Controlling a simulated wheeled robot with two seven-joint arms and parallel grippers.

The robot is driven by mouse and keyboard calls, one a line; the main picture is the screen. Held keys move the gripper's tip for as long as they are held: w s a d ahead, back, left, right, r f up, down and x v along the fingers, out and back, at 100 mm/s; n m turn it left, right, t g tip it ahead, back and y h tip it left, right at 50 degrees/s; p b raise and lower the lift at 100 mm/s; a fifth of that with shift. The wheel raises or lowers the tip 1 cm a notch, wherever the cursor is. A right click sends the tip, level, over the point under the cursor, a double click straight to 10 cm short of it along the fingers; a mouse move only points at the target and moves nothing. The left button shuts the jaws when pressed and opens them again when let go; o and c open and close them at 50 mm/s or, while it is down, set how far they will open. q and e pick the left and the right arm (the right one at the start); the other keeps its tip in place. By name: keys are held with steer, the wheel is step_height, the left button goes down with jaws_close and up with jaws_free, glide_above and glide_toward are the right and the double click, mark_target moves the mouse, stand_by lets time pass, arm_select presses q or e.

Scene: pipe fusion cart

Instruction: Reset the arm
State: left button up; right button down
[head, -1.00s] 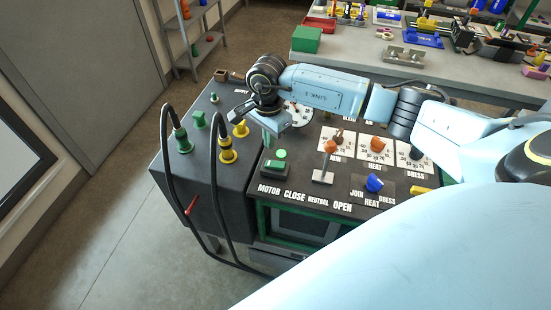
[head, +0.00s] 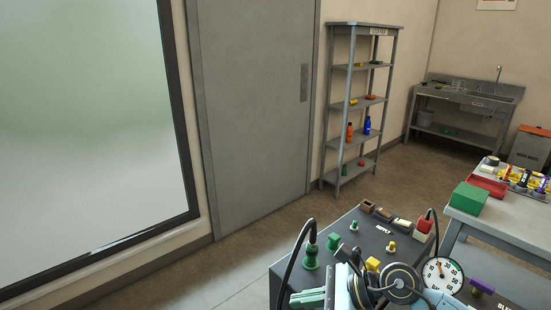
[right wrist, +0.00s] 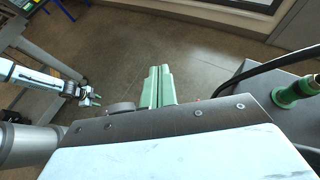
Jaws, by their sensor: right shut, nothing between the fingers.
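My right arm's gripper (head: 312,298) is at the bottom of the head view, in front of the dark pipe fusion cart (head: 283,266). Its green fingers also show in the right wrist view (right wrist: 158,86), shut together and empty, with open floor beyond them. The cart's dark top with a green plug (right wrist: 293,92) and black cable is to their right in that view. My left gripper (right wrist: 88,97) shows small at the left of the right wrist view, apart from the right one; its opening is too small to tell. It is not in the head view.
A green plug (head: 311,256), a dial gauge (head: 441,274) and small coloured knobs stand on the cart. A workbench with a green box (head: 468,198) is at right. A grey shelf (head: 334,104), a door (head: 255,105) and a sink (head: 480,95) stand behind. Floor left of the cart is clear.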

step_height(320, 180, up, 10)
steer(key=a+m+t+y, duration=0.3)
steer(key=m+t+y, duration=0.3)
steer(key=m, duration=0.4)
steer(key=w+d+f+m+t+h, duration=0.15)
steer(key=d+m+t+h, duration=1.05)
steer(key=m, duration=1.2)
steer(key=s+d+f+m+g+h, duration=0.4)
steer(key=s+f+m+g, duration=0.2)
steer(key=s+f, duration=0.1)
steer(key=s+d+f+m+g+h, duration=0.3)
steer(key=s+d+f+m+g, duration=0.1)
steer(key=s+f+m+g, duration=0.25)
steer(key=s+a+f+m+g+y, duration=0.1)
steer(key=s+f+m+g, duration=0.3)
steer(key=s, duration=0.7)
step_height(320, 180, down, 25)
steer(key=s+n+g, duration=0.1)
steer(key=s+g, duration=0.1)
steer(key=s+d+f+g, duration=0.1)
steer(key=s+d+f, duration=0.2)
steer(key=s+f, duration=1.2)
steer(key=shift+s+b, duration=0.3)
steer(key=shift+s, duration=0.3)
